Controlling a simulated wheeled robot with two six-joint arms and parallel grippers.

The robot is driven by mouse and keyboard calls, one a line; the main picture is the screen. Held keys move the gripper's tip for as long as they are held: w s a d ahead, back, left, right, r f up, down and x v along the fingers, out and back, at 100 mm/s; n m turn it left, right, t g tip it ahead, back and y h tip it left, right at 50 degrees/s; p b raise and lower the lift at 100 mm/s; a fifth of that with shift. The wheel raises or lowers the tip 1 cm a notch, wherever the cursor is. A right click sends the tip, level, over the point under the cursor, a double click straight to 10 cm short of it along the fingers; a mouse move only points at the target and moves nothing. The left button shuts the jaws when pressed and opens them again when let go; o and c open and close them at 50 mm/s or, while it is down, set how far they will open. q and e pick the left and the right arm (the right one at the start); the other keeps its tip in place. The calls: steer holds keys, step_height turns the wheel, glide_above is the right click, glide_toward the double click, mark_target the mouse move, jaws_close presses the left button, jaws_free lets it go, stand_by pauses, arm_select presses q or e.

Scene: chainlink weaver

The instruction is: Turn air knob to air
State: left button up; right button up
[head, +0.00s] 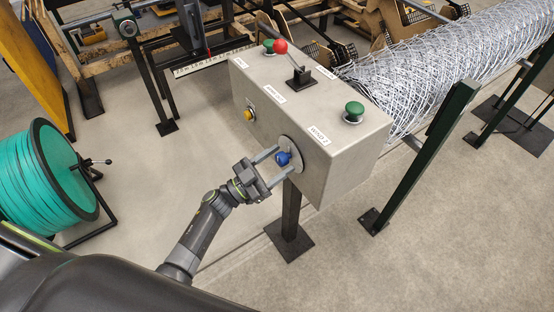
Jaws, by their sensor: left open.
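The blue knob (283,158) sits on a round light plate on the front face of the grey control box (346,165). My left gripper (278,157) is open at the knob, with one finger above it and one below it. I cannot tell whether the fingers touch it. No air label can be read beside the knob from here. My right gripper is not in view.
The box also carries a yellow button (249,115), a red-topped lever (281,47) and green buttons (354,111). A teal spool (45,173) stands at the left. Wire mesh (440,68) lies behind the box. The floor before the box is clear.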

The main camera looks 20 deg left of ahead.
arm_select(q)
steer(key=shift+c, duration=0.2)
steer(key=c, duration=0.9)
